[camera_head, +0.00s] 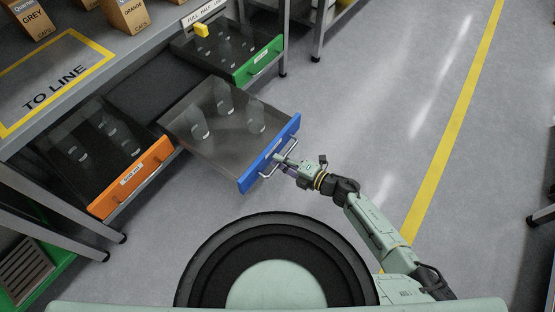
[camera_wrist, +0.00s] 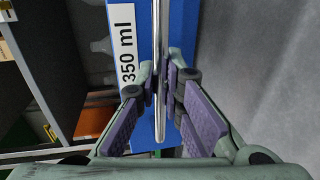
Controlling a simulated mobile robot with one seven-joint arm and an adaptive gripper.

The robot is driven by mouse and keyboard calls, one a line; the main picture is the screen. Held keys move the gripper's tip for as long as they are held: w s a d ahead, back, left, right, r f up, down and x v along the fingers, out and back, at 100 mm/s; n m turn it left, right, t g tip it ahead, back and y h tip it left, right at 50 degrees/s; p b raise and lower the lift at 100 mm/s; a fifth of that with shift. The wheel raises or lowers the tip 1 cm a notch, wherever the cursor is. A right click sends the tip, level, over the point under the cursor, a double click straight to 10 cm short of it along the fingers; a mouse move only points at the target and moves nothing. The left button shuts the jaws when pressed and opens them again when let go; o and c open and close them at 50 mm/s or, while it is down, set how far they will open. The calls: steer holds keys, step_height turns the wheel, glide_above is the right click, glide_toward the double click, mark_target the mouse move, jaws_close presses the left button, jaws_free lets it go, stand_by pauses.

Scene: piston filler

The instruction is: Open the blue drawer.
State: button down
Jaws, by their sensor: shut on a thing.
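The blue drawer (camera_head: 270,153) is pulled out from under the bench, and its open tray holds several clear bottles. Its blue front carries a metal bar handle (camera_head: 281,158). In the wrist view the blue front (camera_wrist: 143,70) shows a white "350 ml" label (camera_wrist: 127,45), and the metal handle (camera_wrist: 159,60) runs up the picture between my fingers. My gripper (camera_head: 283,161) is at the handle, and it also shows in the wrist view (camera_wrist: 162,92). Its purple-padded fingers are shut on the handle bar. Part of the bar is hidden by the fingers.
A green-fronted drawer (camera_head: 258,62) with bottles is at the back, and an orange-fronted drawer (camera_head: 130,177) with bottles is at the left. The bench (camera_head: 60,85) above carries boxes of caps. Grey floor (camera_head: 400,100) to the right is clear, with a yellow line (camera_head: 455,120).

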steer(key=shift+s, duration=0.1)
steer(key=c, duration=1.7)
jaws_free()
steer(key=v, duration=1.2)
